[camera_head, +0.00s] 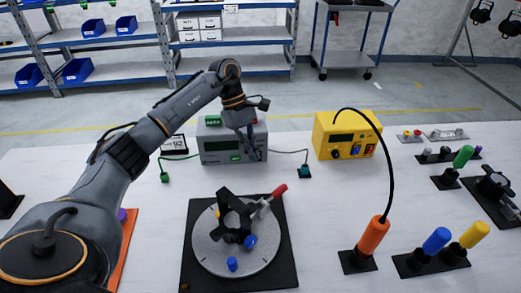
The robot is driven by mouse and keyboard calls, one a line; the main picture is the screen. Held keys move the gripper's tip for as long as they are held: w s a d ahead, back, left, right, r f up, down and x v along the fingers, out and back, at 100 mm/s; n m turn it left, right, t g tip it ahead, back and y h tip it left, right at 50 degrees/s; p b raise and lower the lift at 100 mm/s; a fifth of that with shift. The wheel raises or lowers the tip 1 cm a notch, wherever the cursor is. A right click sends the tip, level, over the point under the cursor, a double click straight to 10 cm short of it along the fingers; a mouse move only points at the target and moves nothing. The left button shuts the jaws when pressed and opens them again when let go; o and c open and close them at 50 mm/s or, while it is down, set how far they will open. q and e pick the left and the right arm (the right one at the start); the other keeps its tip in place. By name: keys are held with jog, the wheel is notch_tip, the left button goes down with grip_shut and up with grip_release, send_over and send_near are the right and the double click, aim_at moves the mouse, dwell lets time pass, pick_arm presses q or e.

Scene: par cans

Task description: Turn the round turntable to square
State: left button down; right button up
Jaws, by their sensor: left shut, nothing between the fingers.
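The round turntable (206,249) is a grey disc with tick marks on a black square base (283,273) at the front middle of the table. A black several-armed fixture (228,215) sits on it, with blue, yellow and red-handled parts around it. My left gripper (251,156) points down above the far side of the turntable, in front of a grey meter box, apart from the disc. Its fingers are close together with nothing between them. My right gripper is not in the picture.
A grey meter box (217,150) and a yellow power unit (344,138) stand at the back. An orange-handled tool (373,236) with a black cable stands right of the turntable. Blue and yellow handles (437,240) and a black clamp (492,185) are further right. White table between is clear.

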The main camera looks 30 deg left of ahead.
pick_arm(q)
jog(key=p+x, duration=0.1)
jog(key=x, duration=0.6)
jog(key=shift+d+f, duration=0.15)
jog(key=shift+d, duration=0.05)
jog(key=shift+s+d+r+p, duration=0.15)
jog(key=shift+d+r+p, duration=0.1)
jog(key=shift+d+p, duration=0.3)
jog(key=shift+s+d+r+p, duration=0.2)
jog(key=shift+d+p, duration=0.2)
jog(key=shift+d, duration=0.25)
jog(key=shift+s+d, duration=0.1)
jog(key=shift+d, duration=0.55)
jog(key=shift+a, duration=0.1)
